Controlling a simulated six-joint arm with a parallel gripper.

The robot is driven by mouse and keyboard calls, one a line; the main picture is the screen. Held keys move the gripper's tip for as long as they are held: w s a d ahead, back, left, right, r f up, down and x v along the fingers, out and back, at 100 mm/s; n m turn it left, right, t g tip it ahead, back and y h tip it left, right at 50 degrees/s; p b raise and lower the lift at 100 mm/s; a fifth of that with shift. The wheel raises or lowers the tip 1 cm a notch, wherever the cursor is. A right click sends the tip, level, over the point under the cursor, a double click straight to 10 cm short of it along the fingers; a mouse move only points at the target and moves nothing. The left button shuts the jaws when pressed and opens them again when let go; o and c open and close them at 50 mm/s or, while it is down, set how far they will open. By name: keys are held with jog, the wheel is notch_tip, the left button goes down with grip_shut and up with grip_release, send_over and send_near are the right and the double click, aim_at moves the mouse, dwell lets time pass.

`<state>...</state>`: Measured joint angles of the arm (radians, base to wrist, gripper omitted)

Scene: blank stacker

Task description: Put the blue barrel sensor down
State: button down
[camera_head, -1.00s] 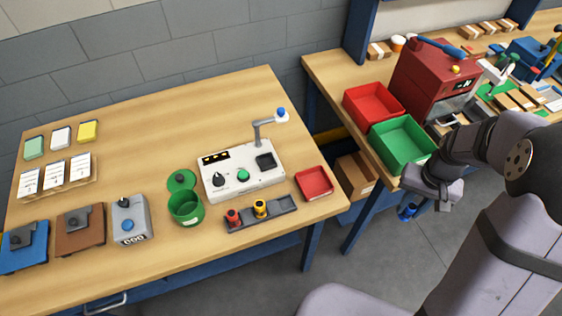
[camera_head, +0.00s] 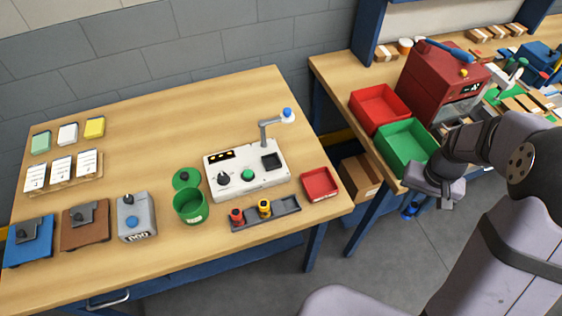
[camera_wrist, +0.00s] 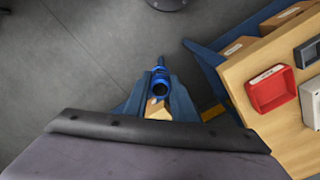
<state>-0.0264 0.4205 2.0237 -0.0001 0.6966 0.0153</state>
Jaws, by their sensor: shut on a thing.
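The blue barrel sensor (camera_wrist: 160,84) is held in my gripper (camera_wrist: 158,98), which is shut on it in the wrist view. In the head view the blue sensor (camera_head: 410,211) hangs below my gripper (camera_head: 418,204), over the grey floor, to the right of the near table. A dark rack (camera_head: 285,219) at that table's front edge holds a red sensor (camera_head: 236,216) and a yellow sensor (camera_head: 264,207). The rack's right part looks empty. A white tester (camera_head: 221,190) with a green button stands behind the rack.
A small red tray (camera_head: 320,196) lies right of the rack, and a green pot (camera_head: 190,217) stands left of it. A red bin (camera_head: 357,110) and a green bin (camera_head: 385,143) stand on the second bench near my arm. A cardboard box (camera_head: 352,184) is between the tables.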

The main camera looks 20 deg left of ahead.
jog(key=w+a+r+n, duration=0.1)
jog(key=w+a+r, duration=0.2)
jog(key=a, duration=0.7)
jog(key=w+a+r+n, duration=0.1)
jog(key=w+a+r, duration=0.25)
jog(key=a, duration=0.65)
jog(key=s+a+r+n, duration=0.1)
jog(key=s+a+r, duration=0.15)
jog(key=a, duration=0.75)
jog(key=s+a+r+n, duration=0.15)
jog(key=s+a, duration=0.25)
jog(key=a, duration=0.6)
jog(key=shift+m, duration=0.35)
jog(key=shift+s+f+p, duration=0.1)
jog(key=shift+f+p, duration=1.7)
jog(key=shift+f, duration=2.85)
jog(key=shift+f, duration=0.1)
